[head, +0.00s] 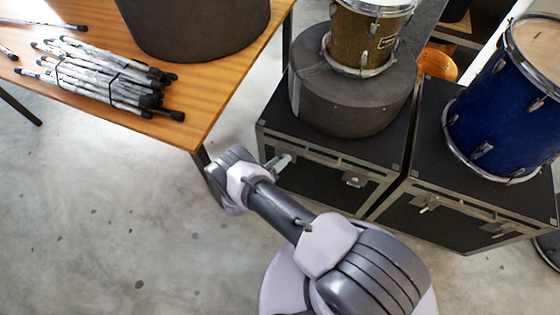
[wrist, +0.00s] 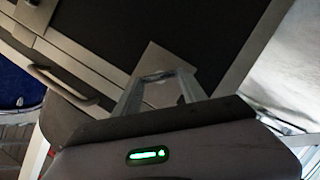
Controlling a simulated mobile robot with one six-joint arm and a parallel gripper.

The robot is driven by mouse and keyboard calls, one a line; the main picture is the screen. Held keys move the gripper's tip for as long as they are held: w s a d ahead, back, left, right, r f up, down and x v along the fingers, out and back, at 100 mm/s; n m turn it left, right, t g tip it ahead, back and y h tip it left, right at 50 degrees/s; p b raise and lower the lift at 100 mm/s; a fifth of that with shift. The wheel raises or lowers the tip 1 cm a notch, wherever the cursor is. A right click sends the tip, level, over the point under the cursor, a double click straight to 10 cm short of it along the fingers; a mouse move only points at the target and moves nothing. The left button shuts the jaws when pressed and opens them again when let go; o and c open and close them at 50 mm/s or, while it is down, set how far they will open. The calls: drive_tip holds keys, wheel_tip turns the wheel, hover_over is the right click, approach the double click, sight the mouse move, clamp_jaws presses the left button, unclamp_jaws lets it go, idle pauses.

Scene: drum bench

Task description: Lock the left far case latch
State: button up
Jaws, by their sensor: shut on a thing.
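The black case (head: 315,166) with metal edges stands on the floor at the centre, and its front fills much of the wrist view (wrist: 150,30). My gripper (head: 284,161) is at the left end of its front face. In the wrist view my gripper (wrist: 160,82) reaches to a metal latch plate (wrist: 168,58) near the case edge. The fingers are shut on the latch there, which they mostly hide, so I cannot tell whether it is locked. Another latch (head: 354,180) shows further right on the same case front.
A grey round drum case (head: 350,105) and a gold drum (head: 366,42) sit on top. A second black case (head: 440,222) with a blue drum (head: 505,110) stands at the right. A wooden table (head: 205,105) with bundled sticks is at the left. The floor (head: 110,220) at front left is clear.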

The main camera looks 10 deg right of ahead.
drive_tip(key=shift+a+f+n+h, duration=0.15)
drive_tip(key=shift+n+h, duration=0.65)
drive_tip(key=shift+n, duration=0.8)
drive_tip(key=o, duration=1.4)
drive_tip(key=v, duration=1.7)
drive_tip(key=shift+w+a+p, duration=0.1)
drive_tip(key=shift+a+p, duration=0.15)
drive_tip(key=shift+p, duration=0.1)
drive_tip(key=shift+c, duration=0.3)
